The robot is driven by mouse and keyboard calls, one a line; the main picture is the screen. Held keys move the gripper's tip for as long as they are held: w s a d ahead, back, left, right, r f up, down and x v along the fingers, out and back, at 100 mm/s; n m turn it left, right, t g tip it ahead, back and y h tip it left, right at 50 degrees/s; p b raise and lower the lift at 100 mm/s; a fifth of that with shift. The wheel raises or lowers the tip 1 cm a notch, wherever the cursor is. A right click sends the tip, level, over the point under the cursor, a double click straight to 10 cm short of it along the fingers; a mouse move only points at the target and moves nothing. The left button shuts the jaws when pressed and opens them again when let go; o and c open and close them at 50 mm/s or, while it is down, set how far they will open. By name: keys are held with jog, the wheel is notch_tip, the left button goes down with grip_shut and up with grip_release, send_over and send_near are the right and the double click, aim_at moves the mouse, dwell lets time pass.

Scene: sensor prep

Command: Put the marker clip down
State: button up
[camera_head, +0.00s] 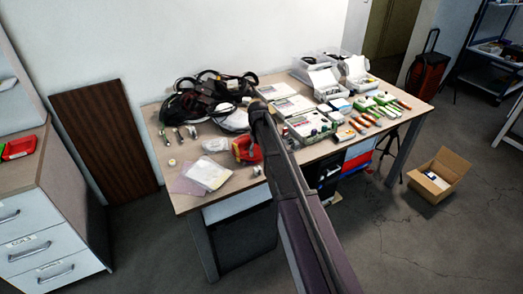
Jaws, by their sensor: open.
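My arm rises from the bottom centre of the head view and reaches over the middle of the work table (171,204). Its far end shows above the tabletop, but I cannot make out my gripper's jaws there; they seem hidden by the arm. I cannot pick out the marker clip for certain among the small items. A red and yellow object (243,151) lies on the table just left of the arm. Several small orange, green and white items (370,117) lie in rows on the right half of the table.
Black cables (190,104) heap at the back left of the table. Open white boxes (320,83) stand at the back right. A drawer cabinet (47,190) stands left; a cardboard box (440,175) sits on the floor at right.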

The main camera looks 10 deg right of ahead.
jog(key=shift+r+p, duration=0.4)
jog(key=shift+r, duration=0.25)
jog(key=s+d+m, duration=0.2)
jog(key=s+m, duration=0.1)
jog(key=s, duration=2.4)
jog(key=shift+s+m, duration=0.3)
jog(key=shift+s, duration=0.05)
jog(key=shift+a, duration=0.1)
